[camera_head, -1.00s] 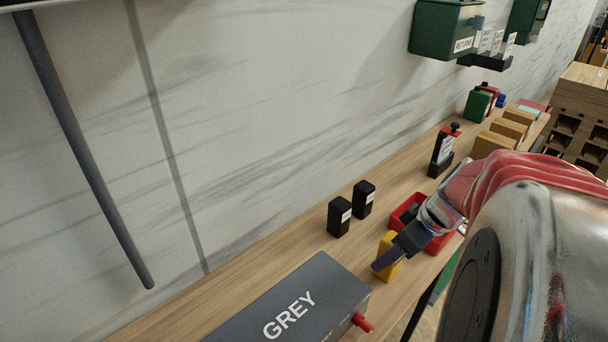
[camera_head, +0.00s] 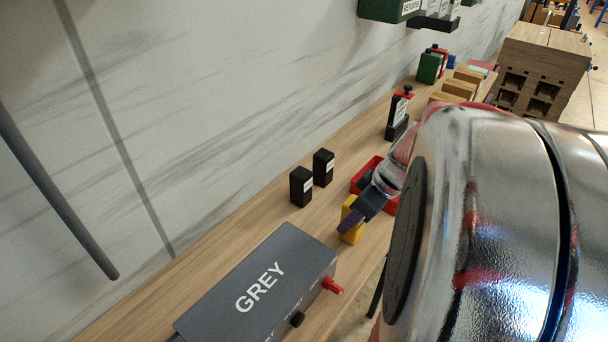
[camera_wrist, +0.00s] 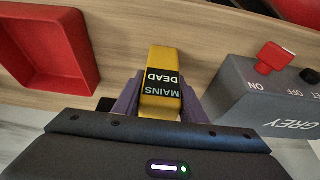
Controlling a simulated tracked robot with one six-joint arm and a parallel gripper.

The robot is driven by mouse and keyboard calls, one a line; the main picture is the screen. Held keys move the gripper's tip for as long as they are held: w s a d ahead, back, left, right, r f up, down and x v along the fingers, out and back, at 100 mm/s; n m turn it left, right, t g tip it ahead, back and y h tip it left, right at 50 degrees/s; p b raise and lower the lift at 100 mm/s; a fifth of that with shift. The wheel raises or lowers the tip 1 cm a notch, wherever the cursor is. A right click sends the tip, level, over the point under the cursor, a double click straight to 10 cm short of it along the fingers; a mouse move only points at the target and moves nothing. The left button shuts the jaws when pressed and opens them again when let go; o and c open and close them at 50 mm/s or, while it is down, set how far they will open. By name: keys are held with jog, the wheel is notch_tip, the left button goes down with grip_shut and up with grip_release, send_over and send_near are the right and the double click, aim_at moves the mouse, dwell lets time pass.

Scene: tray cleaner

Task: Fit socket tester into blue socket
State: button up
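The socket tester is a yellow block (camera_wrist: 160,57) with a black label reading MAINS DEAD. In the wrist view it sits between the purple fingers of my gripper (camera_wrist: 161,98), which press against both its sides with no gap visible. In the head view the yellow tester (camera_head: 349,228) is at the front of the bench, beside the grey box, partly hidden by a finger. Whether its base touches the bench is unclear. A small blue object (camera_head: 451,62) stands far back along the bench; I cannot tell if it is the blue socket.
A grey box (camera_head: 225,300) with a red knob is close to the tester. A red tray (camera_head: 371,172) lies on its other side. Two black blocks (camera_head: 301,187) stand near the wall. A black stand (camera_head: 397,130), green block (camera_head: 429,67) and wooden blocks (camera_head: 459,88) are farther back.

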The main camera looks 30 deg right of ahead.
jog(key=c, duration=0.6)
jog(key=shift+r, duration=0.1)
jog(key=shift+c, duration=0.2)
notch_tip(320, 180, up, 10)
jog(key=shift+f, duration=0.1)
dwell(0.6)
